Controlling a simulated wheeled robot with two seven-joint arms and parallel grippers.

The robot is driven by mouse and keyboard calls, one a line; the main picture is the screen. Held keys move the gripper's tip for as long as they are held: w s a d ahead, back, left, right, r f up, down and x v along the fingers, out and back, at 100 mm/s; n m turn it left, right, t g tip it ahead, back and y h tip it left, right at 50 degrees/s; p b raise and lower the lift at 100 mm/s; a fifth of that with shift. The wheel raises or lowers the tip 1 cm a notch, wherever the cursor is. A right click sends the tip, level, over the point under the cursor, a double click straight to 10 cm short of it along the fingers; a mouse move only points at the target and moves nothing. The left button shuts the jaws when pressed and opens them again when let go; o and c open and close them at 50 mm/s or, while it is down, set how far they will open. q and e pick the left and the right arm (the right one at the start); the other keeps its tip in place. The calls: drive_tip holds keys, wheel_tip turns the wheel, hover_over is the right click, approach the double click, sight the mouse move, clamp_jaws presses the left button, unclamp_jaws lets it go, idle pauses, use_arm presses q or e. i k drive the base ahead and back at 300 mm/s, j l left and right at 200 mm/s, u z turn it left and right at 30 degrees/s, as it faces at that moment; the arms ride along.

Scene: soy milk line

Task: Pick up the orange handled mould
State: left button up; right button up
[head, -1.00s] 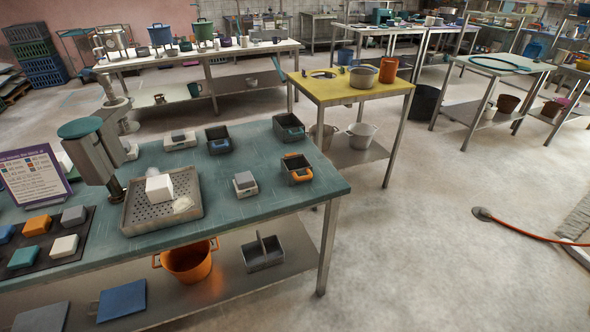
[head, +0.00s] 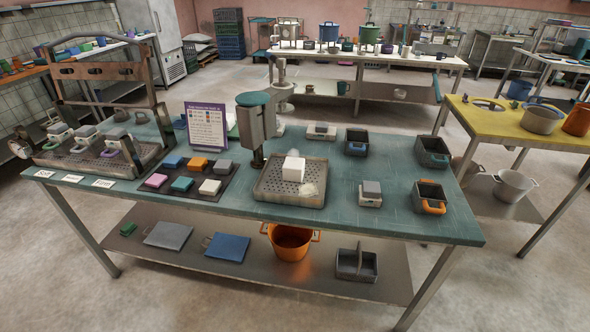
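The orange handled mould is a dark open box (head: 431,191) with an orange handle on its near side. It stands upright on the teal work table (head: 330,215), near the right end in the head view. Two similar dark boxes stand behind it: one with a blue handle (head: 356,142) to the left and one with a teal handle (head: 432,152) at the back edge. Neither of my grippers shows in this view.
A perforated tray (head: 262,187) with a white block sits mid-table beside a grey press (head: 256,128). A yellow table (head: 500,120) stands at right. Open floor lies in front.

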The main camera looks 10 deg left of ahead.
sight(423, 187)
drive_tip(key=i+l+u, duration=0.3)
drive_tip(key=l, duration=0.25)
drive_tip(key=l+u, duration=0.25)
drive_tip(key=l, duration=0.3)
drive_tip(key=i+l+u, duration=0.15)
drive_tip(key=l+u, duration=0.15)
drive_tip(key=l, duration=0.35)
drive_tip(key=l+u, duration=0.3)
drive_tip(key=l, duration=0.3)
